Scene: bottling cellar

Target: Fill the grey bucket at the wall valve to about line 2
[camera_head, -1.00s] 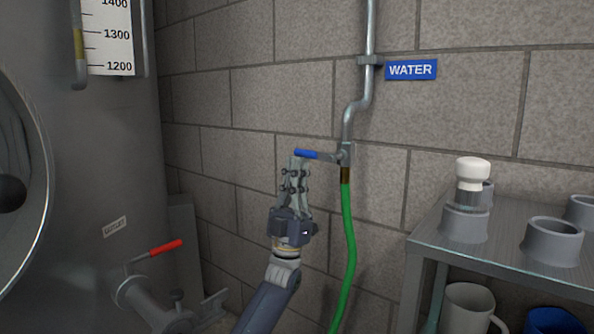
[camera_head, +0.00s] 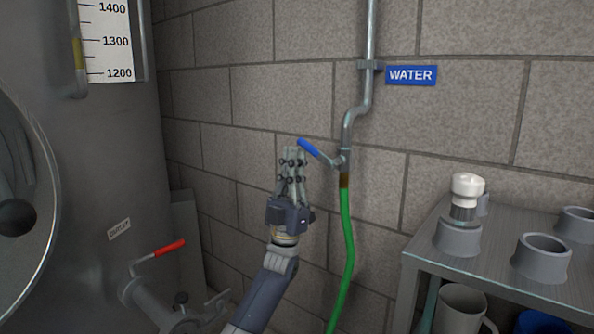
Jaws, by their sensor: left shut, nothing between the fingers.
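The wall valve (camera_head: 343,160) sits on a grey pipe under a blue WATER sign (camera_head: 411,75). Its blue lever (camera_head: 309,148) points left and slants upward. My left gripper (camera_head: 294,150) is shut and empty, fingers up, right at the lever's outer end; I cannot tell whether they touch. A green hose (camera_head: 348,250) hangs from the valve and runs down out of the picture. No grey bucket is in view, and neither is the hose's lower end. My right gripper is not in view.
A large tank (camera_head: 110,160) with a scale stands at the left, with a red-handled outlet valve (camera_head: 165,249) low on it. A metal shelf (camera_head: 490,265) at the right holds grey cups (camera_head: 541,258) and a white-capped item (camera_head: 467,188). A pale mug (camera_head: 462,308) sits below.

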